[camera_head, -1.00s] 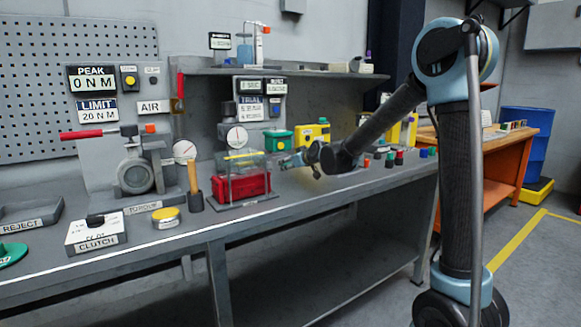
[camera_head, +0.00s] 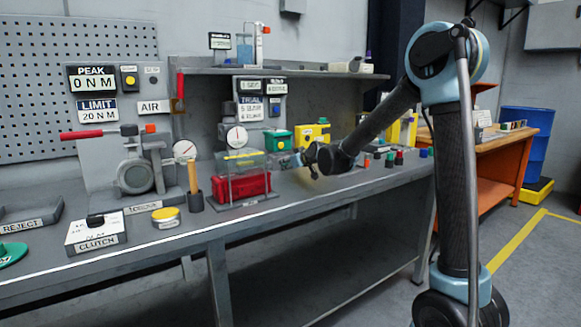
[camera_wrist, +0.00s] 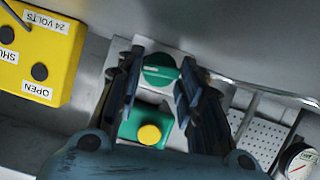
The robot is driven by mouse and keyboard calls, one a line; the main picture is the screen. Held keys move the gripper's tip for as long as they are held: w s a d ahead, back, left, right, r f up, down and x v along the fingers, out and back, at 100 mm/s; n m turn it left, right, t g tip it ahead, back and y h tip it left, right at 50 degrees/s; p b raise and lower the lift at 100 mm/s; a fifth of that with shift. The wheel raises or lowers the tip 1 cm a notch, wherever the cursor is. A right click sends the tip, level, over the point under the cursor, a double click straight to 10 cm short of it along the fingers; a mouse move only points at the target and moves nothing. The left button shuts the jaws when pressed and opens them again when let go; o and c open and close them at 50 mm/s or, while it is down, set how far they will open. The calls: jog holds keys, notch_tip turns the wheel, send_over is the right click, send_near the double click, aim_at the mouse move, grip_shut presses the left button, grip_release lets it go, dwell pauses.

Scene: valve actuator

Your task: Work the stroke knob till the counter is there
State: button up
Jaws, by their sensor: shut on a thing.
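In the head view my gripper (camera_head: 285,161) is low over the bench, right of the clear-sided red unit (camera_head: 243,185), and hides the knob. A counter panel (camera_head: 250,86) stands above the round gauge (camera_head: 237,137); its small text is not clearly readable.
A green box with a yellow button (camera_wrist: 149,134) is close beside the fingers. A yellow control box (camera_wrist: 35,50) is at left in the wrist view, a dial gauge (camera_wrist: 298,162) at right. Several small coloured pieces (camera_head: 389,159) stand right of my wrist on the bench (camera_head: 300,205).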

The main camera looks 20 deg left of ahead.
jog(key=shift+w+m, duration=0.15)
jog(key=shift+m, duration=0.35)
jog(key=o, duration=1.1)
jog(key=shift+d, duration=0.1)
jog(key=shift+c, duration=0.2)
jog(key=shift+g, duration=0.3)
jog(key=shift+v, duration=5.95)
jog(key=shift+d+f, duration=0.2)
jog(key=shift+f, duration=0.05)
